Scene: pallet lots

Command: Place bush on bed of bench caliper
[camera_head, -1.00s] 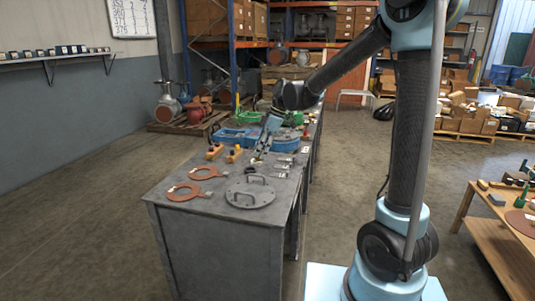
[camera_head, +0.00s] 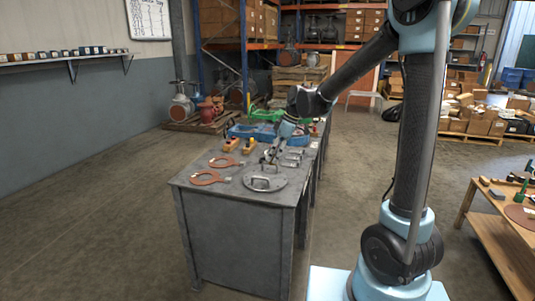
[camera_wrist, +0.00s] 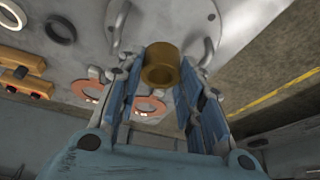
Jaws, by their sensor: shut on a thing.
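In the head view my gripper (camera_head: 271,157) is low over the grey workbench (camera_head: 240,222), close to the far side of a round metal lid (camera_head: 278,186). The bush is too small to make out there. I cannot pick out the bench caliper with certainty in either view.
Two orange gaskets (camera_head: 206,178) lie left of the lid. Yellow-orange blocks (camera_head: 231,145) and blue bins (camera_head: 243,130) are farther back. The wrist view shows a dark ring (camera_wrist: 61,29).

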